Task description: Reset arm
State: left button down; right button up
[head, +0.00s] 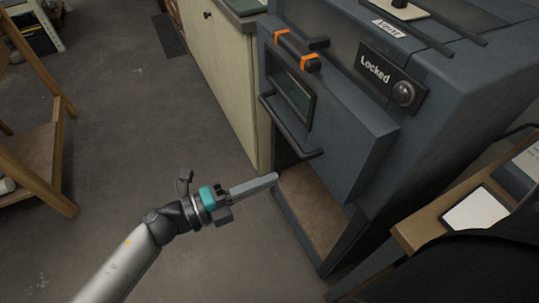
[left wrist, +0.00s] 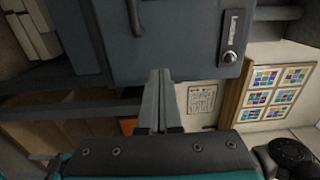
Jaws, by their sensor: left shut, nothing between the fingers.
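My left arm comes in from the lower left in the head view. Its gripper (head: 276,178) is shut and empty, pointing right toward the dark grey kiln-like cabinet (head: 345,95). The fingertips are in front of the cabinet's lower opening, near its left edge; I cannot tell whether they touch it. In the left wrist view the closed fingers (left wrist: 160,78) point at a dark panel with a round knob (left wrist: 229,57). My right gripper is not in view.
The cabinet has a "Locked" label plate (head: 383,74), a bar handle (head: 290,135) and orange clips. A pale cupboard (head: 222,70) stands left of it. A wooden frame (head: 40,150) is at far left, a wooden desk (head: 425,226) at right. Open floor (head: 120,110) lies between.

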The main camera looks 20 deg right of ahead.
pick_arm(q)
jog(key=shift+a, duration=0.2)
jog(key=w+a+f+n+t+y, duration=0.4)
jog(key=a+f+n+t, duration=0.15)
jog(key=f+n, duration=0.25)
jog(key=w+a+f+n+t+y, duration=0.35)
jog(key=a+f+n+t, duration=0.2)
jog(key=f+n, duration=0.2)
jog(key=s+a+f+n+g+y, duration=0.1)
jog(key=s+a+f+n+y, duration=0.3)
jog(key=f, duration=0.3)
jog(key=s+a+f+n+g+y, duration=0.1)
jog(key=s+a+f+n+y, duration=0.1)
jog(key=a+f+n, duration=0.4)
jog(key=s+a+f+n+g+y, duration=0.1)
jog(key=s+a+f+n+g, duration=0.1)
jog(key=s, duration=0.8)
jog(key=s+a+f+n+g+y, duration=0.2)
jog(key=s+a+f, duration=0.3)
jog(key=s, duration=0.5)
jog(key=s+a+f+n+g+y, duration=0.1)
jog(key=s+a+f+n+g, duration=0.2)
jog(key=s+f, duration=0.4)
jog(key=s+g, duration=0.1)
jog(key=s, duration=0.2)
jog(key=shift+a+n+g, duration=0.15)
jog(key=shift+n+g, duration=0.15)
jog(key=shift+n, duration=0.05)
